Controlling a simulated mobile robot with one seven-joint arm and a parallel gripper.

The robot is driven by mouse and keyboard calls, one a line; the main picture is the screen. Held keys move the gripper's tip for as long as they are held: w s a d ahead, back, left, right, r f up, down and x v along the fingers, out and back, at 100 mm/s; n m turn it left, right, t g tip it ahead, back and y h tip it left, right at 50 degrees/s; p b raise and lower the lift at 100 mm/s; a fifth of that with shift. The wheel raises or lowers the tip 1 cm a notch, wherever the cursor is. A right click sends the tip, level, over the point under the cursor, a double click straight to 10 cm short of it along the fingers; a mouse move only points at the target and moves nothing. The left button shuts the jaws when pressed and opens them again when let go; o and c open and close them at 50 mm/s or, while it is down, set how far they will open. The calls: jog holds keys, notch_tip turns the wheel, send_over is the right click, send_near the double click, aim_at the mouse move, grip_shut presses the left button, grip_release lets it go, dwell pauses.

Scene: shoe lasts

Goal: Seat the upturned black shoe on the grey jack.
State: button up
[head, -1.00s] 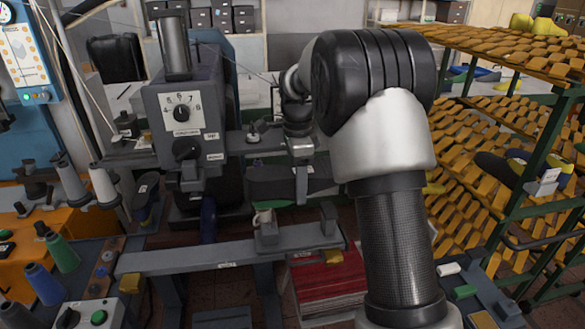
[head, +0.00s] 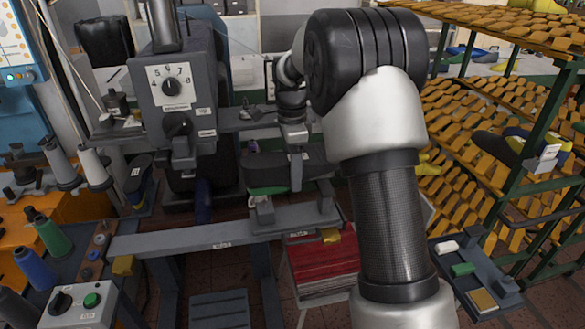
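The black shoe (head: 312,174) is upturned and roughly level in the head view, with a green part (head: 267,190) showing at its lower left edge. My gripper (head: 296,168) reaches down to it, with one pale finger in front of its side; the other finger is hidden behind it. The gripper appears shut on the shoe. The grey jack (head: 262,212) stands on the grey beam below the shoe's left part, with a taller post (head: 327,197) at the right. The shoe is very close above the jack; I cannot tell whether they touch.
A grey machine with a dial (head: 172,85) stands at left behind the beam (head: 190,240). Spools and a control box (head: 78,306) are at lower left. A red stack (head: 322,265) sits below the beam. A rack of wooden lasts (head: 480,120) fills the right.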

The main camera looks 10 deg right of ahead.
jog(key=shift+f+b, duration=1.4)
jog(key=shift+f, duration=1.5)
jog(key=o, duration=1.7)
jog(key=shift+o, duration=1)
jog(key=shift+s+f, duration=0.1)
jog(key=shift+f, duration=0.05)
notch_tip(320, 180, up, 18)
jog(key=shift+a+f+p, duration=0.1)
jog(key=shift+f+p, duration=0.1)
jog(key=shift+p, duration=0.4)
jog(key=shift+r, duration=0.1)
